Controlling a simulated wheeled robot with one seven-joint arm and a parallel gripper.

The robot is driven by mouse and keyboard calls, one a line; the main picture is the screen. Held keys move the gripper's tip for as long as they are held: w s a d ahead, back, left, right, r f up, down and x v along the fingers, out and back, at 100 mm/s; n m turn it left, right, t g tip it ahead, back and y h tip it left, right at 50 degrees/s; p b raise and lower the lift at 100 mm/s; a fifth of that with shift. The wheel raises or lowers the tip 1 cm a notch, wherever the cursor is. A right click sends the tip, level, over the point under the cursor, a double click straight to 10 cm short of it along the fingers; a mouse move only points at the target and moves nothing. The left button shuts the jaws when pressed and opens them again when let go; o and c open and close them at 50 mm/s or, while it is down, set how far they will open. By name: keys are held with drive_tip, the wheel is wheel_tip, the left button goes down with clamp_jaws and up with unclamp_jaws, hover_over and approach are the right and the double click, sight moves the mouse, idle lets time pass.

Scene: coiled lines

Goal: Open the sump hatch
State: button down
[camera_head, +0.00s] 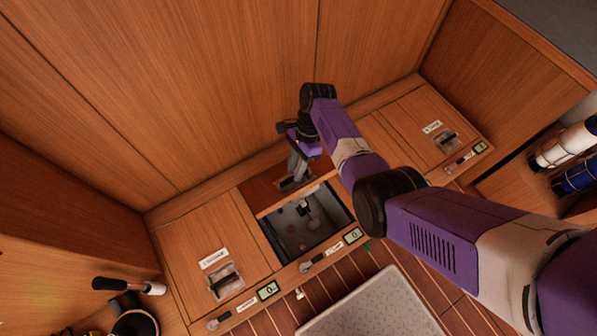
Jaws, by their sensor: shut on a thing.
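A bench-like wooden ledge holds a row of hatches. The middle one stands partly open: its dark compartment (303,232) shows, with a few small objects inside. A reddish-brown panel (262,192) lies behind the opening and seems to be the lid; I cannot tell whether it is tilted or slid back. My gripper (296,178) is shut on the lid's handle at this panel. The fingers and my arm hide most of the handle and the panel's right part. I cannot read any label that names the sump hatch.
A left hatch (190,248) and a right hatch (400,122) are closed, each with a label and recessed latch. Small displays and keys line the front edge. A grey mat (375,308) lies on the slatted floor. Wooden panels rise close behind.

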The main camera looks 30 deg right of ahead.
drive_tip(key=shift+w+f, duration=0.2)
drive_tip(key=shift+w, duration=0.35)
drive_tip(key=c, duration=1.4)
unclamp_jaws()
drive_tip(key=shift+a, duration=0.1)
drive_tip(key=shift+w+f, duration=0.1)
drive_tip(key=shift+f, duration=0.05)
drive_tip(key=v, duration=0.8)
drive_tip(key=shift+s+p, duration=0.25)
drive_tip(key=shift+p, duration=0.2)
drive_tip(key=shift+w, duration=0.1)
